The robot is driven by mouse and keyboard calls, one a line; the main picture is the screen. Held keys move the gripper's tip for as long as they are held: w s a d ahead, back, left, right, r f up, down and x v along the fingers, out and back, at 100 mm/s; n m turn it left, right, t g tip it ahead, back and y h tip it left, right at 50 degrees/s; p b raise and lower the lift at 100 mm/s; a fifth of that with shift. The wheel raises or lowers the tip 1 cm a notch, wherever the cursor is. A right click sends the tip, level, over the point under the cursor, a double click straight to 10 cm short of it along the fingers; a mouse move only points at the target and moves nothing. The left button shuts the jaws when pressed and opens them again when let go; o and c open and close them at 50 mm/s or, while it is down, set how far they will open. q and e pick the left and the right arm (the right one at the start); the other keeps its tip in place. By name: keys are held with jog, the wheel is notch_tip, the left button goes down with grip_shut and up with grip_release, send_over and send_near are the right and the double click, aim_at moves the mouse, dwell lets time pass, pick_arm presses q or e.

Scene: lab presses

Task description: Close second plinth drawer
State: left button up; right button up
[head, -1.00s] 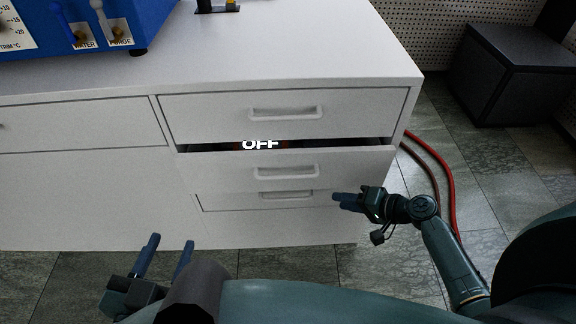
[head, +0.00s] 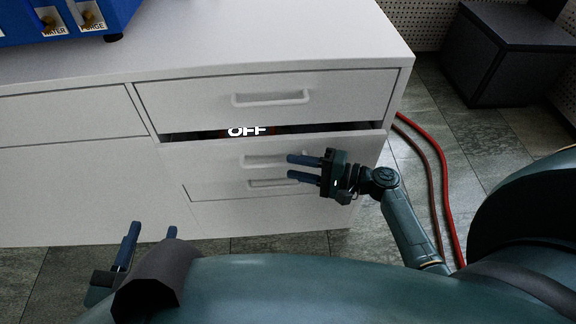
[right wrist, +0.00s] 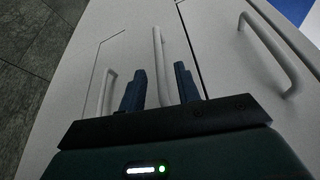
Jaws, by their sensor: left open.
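The second plinth drawer (head: 205,158) is pulled out a little, with a dark gap above its front in the head view. Its bar handle (head: 268,160) also shows in the right wrist view (right wrist: 158,45). My right gripper (head: 290,168) is open, in front of the right end of this handle. In the right wrist view its two fingers (right wrist: 160,90) are apart, with the handle seen between them; I cannot tell whether they touch. My left gripper (head: 153,230) is open and empty, low at the left, away from the drawers.
The top drawer (head: 350,92) above is shut; the lower drawer (head: 230,192) also looks shut. "OFF" lettering (head: 247,131) shows in the gap. Red hoses (head: 447,200) lie on the floor right of the cabinet. A dark box (head: 510,55) stands behind. A blue machine (head: 60,20) stands on top.

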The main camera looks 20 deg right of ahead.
jog(key=shift+x, duration=1.35)
jog(key=shift+c, duration=0.3)
grip_shut()
